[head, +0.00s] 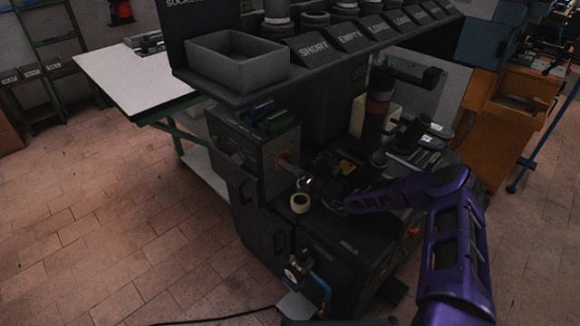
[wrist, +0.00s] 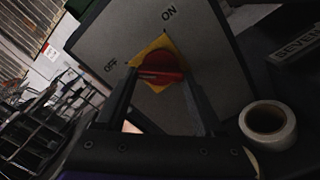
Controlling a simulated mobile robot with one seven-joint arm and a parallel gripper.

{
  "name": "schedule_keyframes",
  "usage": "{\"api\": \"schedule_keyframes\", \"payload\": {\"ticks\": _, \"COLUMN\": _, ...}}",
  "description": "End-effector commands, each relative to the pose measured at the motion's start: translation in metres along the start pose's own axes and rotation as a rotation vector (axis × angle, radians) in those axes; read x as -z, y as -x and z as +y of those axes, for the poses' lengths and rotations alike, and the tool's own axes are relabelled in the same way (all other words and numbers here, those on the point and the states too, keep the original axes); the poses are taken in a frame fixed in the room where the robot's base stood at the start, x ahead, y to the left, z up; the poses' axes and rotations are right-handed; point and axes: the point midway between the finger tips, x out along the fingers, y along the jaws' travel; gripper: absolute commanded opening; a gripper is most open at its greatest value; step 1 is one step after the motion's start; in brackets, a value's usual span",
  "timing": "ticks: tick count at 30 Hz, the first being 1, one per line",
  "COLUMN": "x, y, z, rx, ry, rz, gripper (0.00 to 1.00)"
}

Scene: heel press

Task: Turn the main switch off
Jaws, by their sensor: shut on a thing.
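The main switch is a red rotary knob (wrist: 157,68) on a yellow plate (wrist: 150,50), set in a grey panel marked ON above and OFF to the left in the wrist view. Its raised grip bar lies roughly across that picture, its left end towards the OFF side. My gripper (wrist: 160,82) has a finger at each end of the bar and is shut on the knob.
A roll of pale tape (head: 300,203) stands on the machine's ledge just below the switch; it also shows in the wrist view (wrist: 268,122). A grey bin (head: 237,66) sits on the shelf above. The dark press column (head: 378,105) stands behind my arm.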

Motion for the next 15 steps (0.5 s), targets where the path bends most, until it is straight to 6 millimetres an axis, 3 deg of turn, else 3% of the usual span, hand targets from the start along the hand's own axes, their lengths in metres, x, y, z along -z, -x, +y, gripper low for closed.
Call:
{"api": "schedule_keyframes", "payload": {"ticks": 1, "x": 0.0000, "y": 0.0007, "z": -0.0010, "rx": 0.002, "ry": 0.003, "rz": 0.001, "gripper": 0.14}}
{"api": "schedule_keyframes", "payload": {"ticks": 2, "x": 0.0000, "y": 0.0007, "z": -0.0010, "rx": 0.002, "ry": 0.003, "rz": 0.001, "gripper": 0.75}}
{"api": "schedule_keyframes", "payload": {"ticks": 6, "x": 0.0000, "y": 0.0006, "z": -0.0007, "rx": 0.001, "ry": 0.002, "rz": 0.001, "gripper": 1.00}}
{"api": "schedule_keyframes", "payload": {"ticks": 15, "x": -0.0004, "y": 0.0036, "z": -0.0005, "rx": 0.001, "ry": 0.000, "rz": 0.000, "gripper": 1.00}}
